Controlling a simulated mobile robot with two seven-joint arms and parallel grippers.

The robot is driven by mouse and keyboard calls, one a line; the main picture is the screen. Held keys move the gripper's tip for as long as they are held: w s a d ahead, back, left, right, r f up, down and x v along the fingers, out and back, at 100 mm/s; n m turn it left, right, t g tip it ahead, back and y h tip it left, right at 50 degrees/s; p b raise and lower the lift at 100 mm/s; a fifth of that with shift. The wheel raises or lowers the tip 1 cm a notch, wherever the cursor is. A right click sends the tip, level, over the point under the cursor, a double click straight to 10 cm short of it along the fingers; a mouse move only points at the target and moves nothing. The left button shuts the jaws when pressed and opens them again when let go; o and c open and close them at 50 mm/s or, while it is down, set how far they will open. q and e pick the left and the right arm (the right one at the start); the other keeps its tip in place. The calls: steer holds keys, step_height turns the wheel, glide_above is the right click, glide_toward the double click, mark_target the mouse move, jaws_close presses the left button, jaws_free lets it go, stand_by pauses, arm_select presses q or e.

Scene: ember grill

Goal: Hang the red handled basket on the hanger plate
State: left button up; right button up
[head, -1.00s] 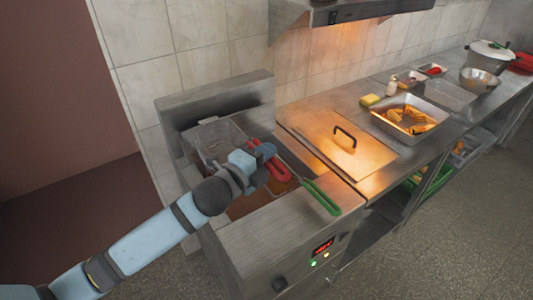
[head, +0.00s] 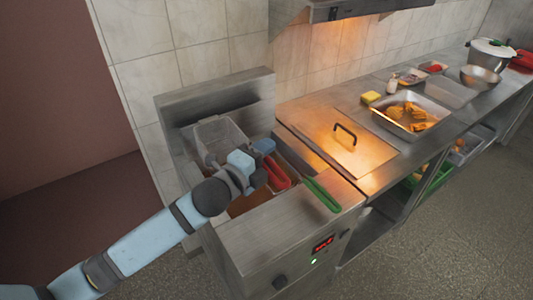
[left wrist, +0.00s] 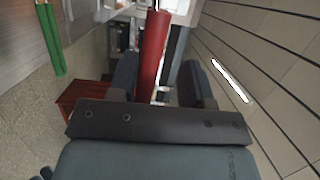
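The red handle (head: 278,172) of the basket slants forward over the fryer. The wire basket (head: 220,134) is at the back of the fryer, close to the steel back plate (head: 225,95); whether it hangs on the plate or only stands near it I cannot tell. My left gripper (head: 252,158) is at the rear part of the red handle. In the left wrist view, the red handle (left wrist: 151,55) runs between the two spread fingers, with a gap on the right side. My left gripper is open. My right gripper is not in view.
A green handle (head: 322,194) lies to the right of the red one, over the fryer's front edge. A flat steel lid (head: 335,140) covers the counter on the right. A food tray (head: 385,122) stands beyond it. The tiled wall is close behind the fryer.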

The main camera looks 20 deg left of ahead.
arm_select(q)
steer(key=shift+b+v, duration=1.35)
steer(key=shift+v, duration=5.45)
steer(key=s+d+f+n+g+y+p, duration=0.1)
steer(key=s+f+n+g, duration=0.1)
steer(key=f+n, duration=0.4)
steer(key=s+d+f+n+g+y+p, duration=0.1)
steer(key=s+f+n, duration=0.4)
steer(key=f, duration=0.7)
steer(key=s+d+f+n+g+y+p, duration=0.1)
steer(key=s+f+n+g+p, duration=0.1)
steer(key=f+n, duration=0.6)
steer(key=shift+s+f+g+y+p, duration=0.3)
steer(key=shift+s+f+p, duration=0.3)
steer(key=shift+s+f, duration=0.4)
steer(key=shift+s+r, duration=0.1)
steer(key=shift+r, duration=0.1)
